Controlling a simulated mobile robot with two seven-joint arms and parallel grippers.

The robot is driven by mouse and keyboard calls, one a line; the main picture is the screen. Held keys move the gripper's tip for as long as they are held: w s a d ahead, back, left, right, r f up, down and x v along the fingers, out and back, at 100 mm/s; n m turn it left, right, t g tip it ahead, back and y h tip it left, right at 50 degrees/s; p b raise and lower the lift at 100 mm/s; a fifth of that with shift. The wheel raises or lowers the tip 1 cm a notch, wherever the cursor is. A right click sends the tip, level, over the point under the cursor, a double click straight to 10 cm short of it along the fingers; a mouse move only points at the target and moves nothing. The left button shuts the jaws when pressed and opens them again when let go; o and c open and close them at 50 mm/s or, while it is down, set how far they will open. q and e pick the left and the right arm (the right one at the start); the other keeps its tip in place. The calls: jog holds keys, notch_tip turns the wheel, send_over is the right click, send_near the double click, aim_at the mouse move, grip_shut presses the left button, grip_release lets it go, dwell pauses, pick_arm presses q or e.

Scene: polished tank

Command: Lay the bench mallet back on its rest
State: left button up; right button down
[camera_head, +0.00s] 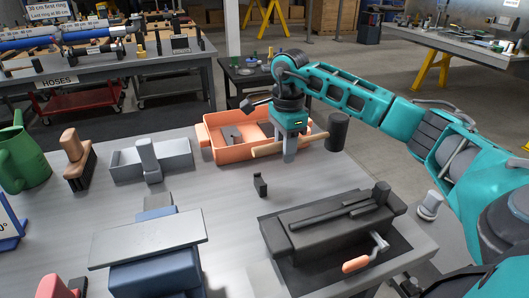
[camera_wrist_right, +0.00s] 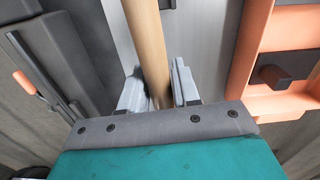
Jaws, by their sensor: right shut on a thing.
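The bench mallet has a pale wooden handle (camera_head: 268,149) and a dark cylindrical head (camera_head: 338,131) at the handle's right end. My right gripper (camera_head: 289,154) is shut on the handle and holds the mallet roughly level in front of the orange tray. In the right wrist view the handle (camera_wrist_right: 148,45) runs between the two fingers (camera_wrist_right: 158,90); the head is out of that view. A small black notched bracket (camera_head: 260,185), which looks like a rest, stands on the bench below and left of the gripper. My left gripper is not in view.
The orange tray (camera_head: 207,136) is behind the mallet. A dark vise (camera_head: 310,238) with an orange-handled crank is at the front right. Bench around the bracket is clear.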

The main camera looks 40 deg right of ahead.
jog(key=shift+d+m, duration=0.4)
jog(key=shift+d, duration=0.05)
jog(key=shift+f, duration=0.1)
jog(key=shift+f+b, duration=1.9)
jog(key=shift+f, duration=1.05)
jog(key=shift+a, duration=0.1)
jog(key=shift+f+b, duration=0.4)
jog(key=shift+f, duration=0.5)
jog(key=c, duration=0.7)
grip_release()
jog(key=shift+c, duration=0.2)
